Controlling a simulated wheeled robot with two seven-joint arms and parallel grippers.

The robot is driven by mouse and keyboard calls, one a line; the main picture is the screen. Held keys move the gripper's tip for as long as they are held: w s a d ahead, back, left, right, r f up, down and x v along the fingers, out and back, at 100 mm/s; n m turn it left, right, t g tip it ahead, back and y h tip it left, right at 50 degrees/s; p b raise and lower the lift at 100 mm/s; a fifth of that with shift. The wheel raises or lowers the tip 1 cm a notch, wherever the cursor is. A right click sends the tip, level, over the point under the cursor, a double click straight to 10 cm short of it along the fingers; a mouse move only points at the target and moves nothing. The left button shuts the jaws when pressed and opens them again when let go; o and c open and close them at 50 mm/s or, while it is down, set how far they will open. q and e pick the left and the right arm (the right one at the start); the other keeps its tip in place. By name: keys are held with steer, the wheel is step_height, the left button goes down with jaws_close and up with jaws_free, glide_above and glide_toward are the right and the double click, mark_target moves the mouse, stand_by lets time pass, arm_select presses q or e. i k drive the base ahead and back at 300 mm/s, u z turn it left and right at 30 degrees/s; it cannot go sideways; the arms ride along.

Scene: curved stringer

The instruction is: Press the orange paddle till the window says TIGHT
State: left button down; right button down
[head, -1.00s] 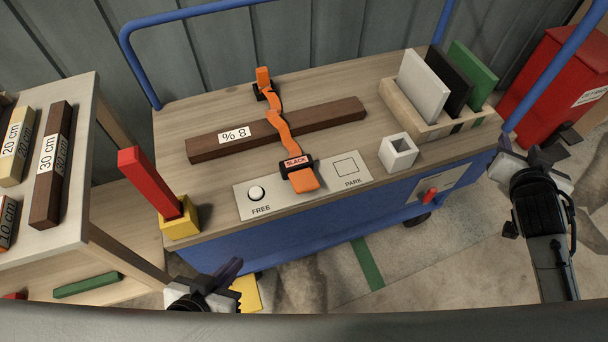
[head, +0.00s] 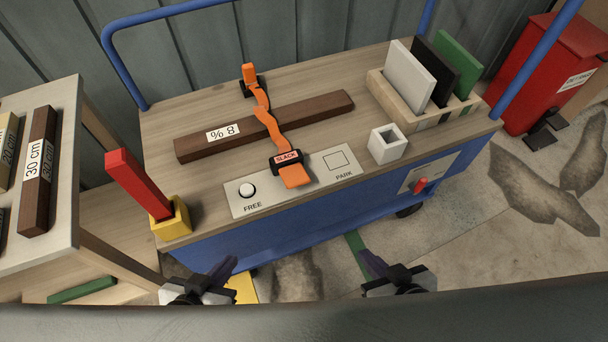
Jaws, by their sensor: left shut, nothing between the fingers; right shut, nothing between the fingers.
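The orange paddle (head: 295,176) sticks out at the front of the black buckle on the plate of the trolley top. The window (head: 287,157) above it reads SLACK. The orange strap (head: 267,120) runs back from the buckle, wavy, over a dark brown bar (head: 312,111) labelled 8 %, to an anchor (head: 250,77) at the back. My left gripper (head: 226,269) is shut and empty, low in front of the trolley, left of the paddle. My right gripper (head: 370,261) is shut and empty, in front of the trolley, right of the paddle. Neither touches the paddle.
The plate (head: 235,206) has a white knob (head: 247,190) over FREE and an outlined PARK square. A white square cup (head: 387,144) and a rack (head: 411,119) of panels stand right. A red post in a yellow block (head: 172,226) stands left. A red lever (head: 421,185) is on the trolley front.

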mark_target(294, 176)
steer(key=z, duration=1.35)
steer(key=k, duration=0.8)
steer(key=u, duration=0.9)
steer(key=i, duration=0.5)
steer(key=z, duration=0.05)
